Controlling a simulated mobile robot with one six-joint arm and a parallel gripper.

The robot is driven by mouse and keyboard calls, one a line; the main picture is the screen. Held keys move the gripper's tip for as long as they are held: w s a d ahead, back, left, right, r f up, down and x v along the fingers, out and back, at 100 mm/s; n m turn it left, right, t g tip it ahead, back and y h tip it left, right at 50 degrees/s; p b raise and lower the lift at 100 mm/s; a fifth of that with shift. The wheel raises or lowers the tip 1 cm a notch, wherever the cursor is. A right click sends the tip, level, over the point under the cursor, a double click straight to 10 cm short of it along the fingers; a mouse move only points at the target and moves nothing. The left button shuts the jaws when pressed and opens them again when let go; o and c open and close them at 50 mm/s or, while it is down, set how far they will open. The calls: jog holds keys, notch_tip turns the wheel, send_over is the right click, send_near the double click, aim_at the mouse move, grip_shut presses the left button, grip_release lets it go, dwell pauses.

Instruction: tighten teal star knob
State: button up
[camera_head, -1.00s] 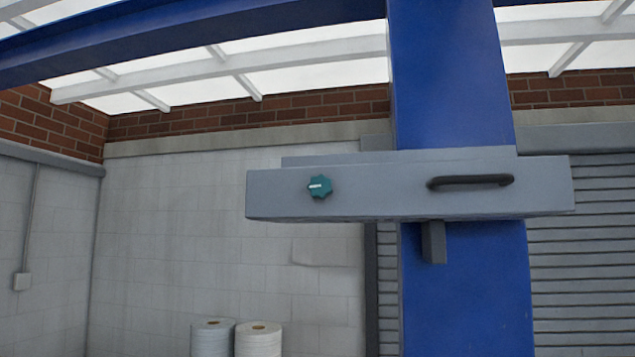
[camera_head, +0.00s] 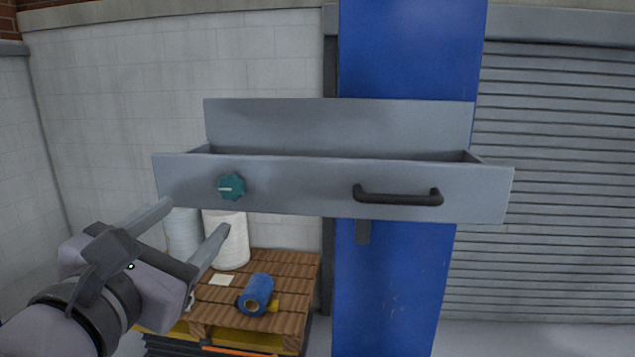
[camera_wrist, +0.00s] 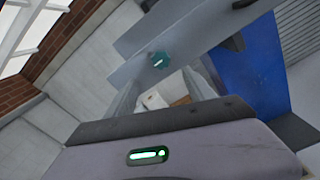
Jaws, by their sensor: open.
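The teal star knob (camera_head: 232,186) sits on the left part of the front face of a grey box-like housing (camera_head: 300,188). It has a white pointer line lying about level in the head view. My gripper (camera_head: 196,222) is open and empty, below and to the left of the knob, with its two fingers apart and pointing up toward it. The fingers do not appear to touch the knob. In the wrist view the knob (camera_wrist: 160,60) shows above the gripper body, near the middle, with a gap between.
A black handle (camera_head: 398,196) is on the right of the housing, which is fixed to a blue column (camera_head: 400,270). Below are a wooden pallet (camera_head: 225,295), white rolls (camera_head: 228,240) and a blue roll (camera_head: 257,292). A grey shutter (camera_head: 560,190) is at right.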

aim_at(230, 189)
jog(key=w, duration=0.3)
jog(key=w+p, duration=0.1)
jog(key=w, duration=0.3)
jog(key=w+d, duration=0.1)
jog(key=w, duration=0.3)
jog(key=shift+d, duration=0.1)
grip_shut()
